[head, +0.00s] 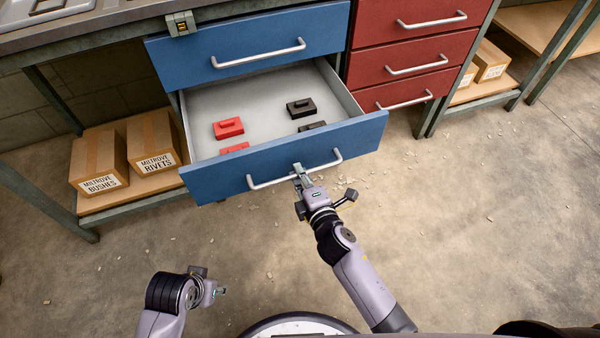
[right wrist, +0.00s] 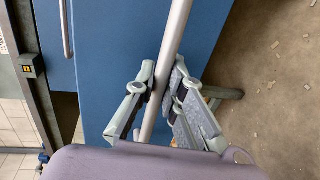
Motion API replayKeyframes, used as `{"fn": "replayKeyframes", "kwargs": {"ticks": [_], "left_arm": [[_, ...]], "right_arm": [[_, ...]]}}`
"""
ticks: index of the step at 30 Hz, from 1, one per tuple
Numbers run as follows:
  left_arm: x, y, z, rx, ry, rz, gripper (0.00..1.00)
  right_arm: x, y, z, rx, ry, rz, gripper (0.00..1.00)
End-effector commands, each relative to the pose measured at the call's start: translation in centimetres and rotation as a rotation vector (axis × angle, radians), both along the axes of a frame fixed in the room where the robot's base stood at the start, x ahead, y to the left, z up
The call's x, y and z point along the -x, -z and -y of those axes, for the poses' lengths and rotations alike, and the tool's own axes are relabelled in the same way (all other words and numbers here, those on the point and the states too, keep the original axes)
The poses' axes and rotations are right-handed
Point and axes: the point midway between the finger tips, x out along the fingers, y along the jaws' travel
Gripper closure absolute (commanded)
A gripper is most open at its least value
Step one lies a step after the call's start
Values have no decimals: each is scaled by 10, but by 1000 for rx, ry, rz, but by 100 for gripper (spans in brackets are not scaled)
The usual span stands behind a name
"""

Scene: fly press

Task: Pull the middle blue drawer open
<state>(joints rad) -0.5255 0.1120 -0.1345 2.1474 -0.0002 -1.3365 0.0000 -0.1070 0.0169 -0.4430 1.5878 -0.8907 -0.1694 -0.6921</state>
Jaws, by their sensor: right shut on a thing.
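The blue drawer below the top one (head: 350,141) stands well open, its grey inside showing red and black blocks. Its silver bar handle (head: 265,185) runs across the front. My right gripper (head: 299,174) is shut on this handle near its middle. In the right wrist view the handle bar (right wrist: 177,38) passes between the fingers of the right gripper (right wrist: 156,92). The top blue drawer (head: 200,60) is closed. My left gripper (head: 219,291) hangs empty over the floor at lower left, away from the drawers; its finger opening is too small to make out. Any lower blue drawer is hidden.
Red drawers (head: 375,67) are closed at the right. Cardboard boxes (head: 150,140) sit on a low shelf (head: 130,195) at the left. A latch-like fitting (head: 181,23) is at the bench edge. The concrete floor (head: 450,240) before the drawers is open, with scattered chips.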

Motion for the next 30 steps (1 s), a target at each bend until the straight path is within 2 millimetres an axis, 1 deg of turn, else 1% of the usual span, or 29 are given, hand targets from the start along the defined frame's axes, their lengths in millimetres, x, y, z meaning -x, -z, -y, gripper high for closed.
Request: {"fn": "replayKeyframes", "kwargs": {"ticks": [5, 6, 15, 25, 28, 30], "left_arm": [[-1, -1, 0, 0, 0, 2, 60], [-1, -1, 0, 0, 0, 1, 60], [0, -2, 0, 1, 0, 1, 60], [5, 0, -1, -3, 1, -10, 60], [4, 0, -1, -3, 0, -8, 60], [4, 0, -1, -1, 1, -7, 60]], "right_arm": [[0, 0, 0, 0, 1, -1, 100], [0, 0, 0, 0, 1, -1, 88], [0, 0, 0, 0, 0, 0, 69], [2, 0, 1, 0, 0, 0, 69], [11, -1, 4, 1, 0, -1, 69], [22, -3, 7, 1, 0, -1, 69]]}}
